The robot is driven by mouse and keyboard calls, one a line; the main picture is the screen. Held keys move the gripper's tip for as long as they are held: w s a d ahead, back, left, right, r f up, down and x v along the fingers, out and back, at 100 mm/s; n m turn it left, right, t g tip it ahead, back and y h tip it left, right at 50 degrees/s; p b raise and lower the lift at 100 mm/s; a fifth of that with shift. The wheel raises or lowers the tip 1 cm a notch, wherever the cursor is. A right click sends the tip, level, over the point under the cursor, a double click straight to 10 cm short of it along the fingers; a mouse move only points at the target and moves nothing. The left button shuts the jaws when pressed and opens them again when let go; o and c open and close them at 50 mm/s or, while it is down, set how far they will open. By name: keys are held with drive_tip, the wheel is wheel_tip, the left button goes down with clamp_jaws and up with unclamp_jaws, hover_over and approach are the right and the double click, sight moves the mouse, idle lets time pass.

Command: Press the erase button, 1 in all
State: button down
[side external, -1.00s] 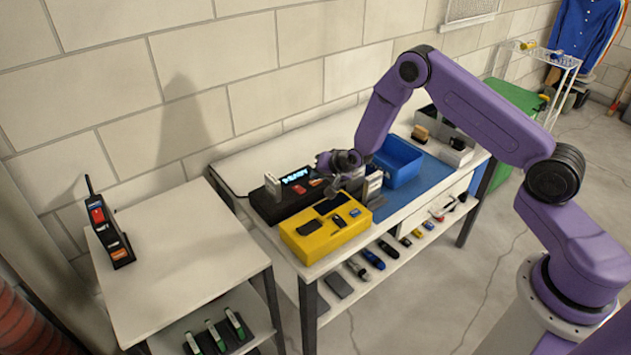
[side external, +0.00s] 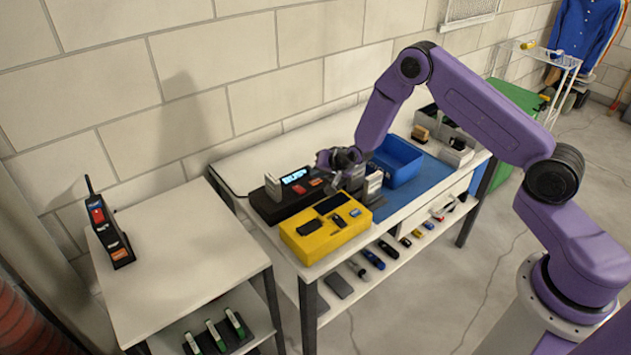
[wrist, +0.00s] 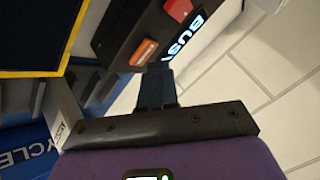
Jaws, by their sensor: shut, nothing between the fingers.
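The black device (side external: 262,206) stands at the back left of the workbench, with a lit display (side external: 294,176) that reads "BUSY". It has a red button and an orange button; in the wrist view the red button (wrist: 178,8) is at the top and the orange button (wrist: 143,52) lies nearer my fingertips. I cannot read which is the erase button. A pale upright block (side external: 273,186) sits in the device's left part. My gripper (wrist: 157,75) is shut and empty, its tips close to the orange button; contact cannot be made out.
A blue bin (side external: 405,168) is to the right, lettered "CYCLE" in the wrist view.

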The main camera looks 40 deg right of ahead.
sight(318, 185)
drive_tip(key=shift+r, duration=0.25)
drive_tip(key=shift+r, duration=2.45)
drive_tip(key=s+a+r+n+g+y, duration=0.1)
drive_tip(key=s+a+r+n+g, duration=0.2)
drive_tip(key=s, duration=0.4)
drive_tip(key=s+a+r+n, duration=0.4)
drive_tip(key=s+a+r, duration=0.1)
drive_tip(key=s+a, duration=0.15)
drive_tip(key=s+a+r+n+g+y, duration=0.1)
drive_tip(key=s+a+r+n+g, duration=0.2)
drive_tip(key=s, duration=0.5)
drive_tip(key=s+d+r+n+g+h, duration=0.1)
drive_tip(key=s+d+r+n, duration=0.1)
drive_tip(key=s, duration=0.6)
drive_tip(key=s+d+r+n+g, duration=0.1)
drive_tip(key=s+d+n, duration=0.3)
drive_tip(key=s, duration=0.5)
drive_tip(key=s+d+r+n+g+h, duration=0.1)
drive_tip(key=s+r+n, duration=0.3)
drive_tip(key=s, duration=0.4)
drive_tip(key=shift+s+d+h, duration=0.3)
drive_tip(key=shift+d, duration=0.6)
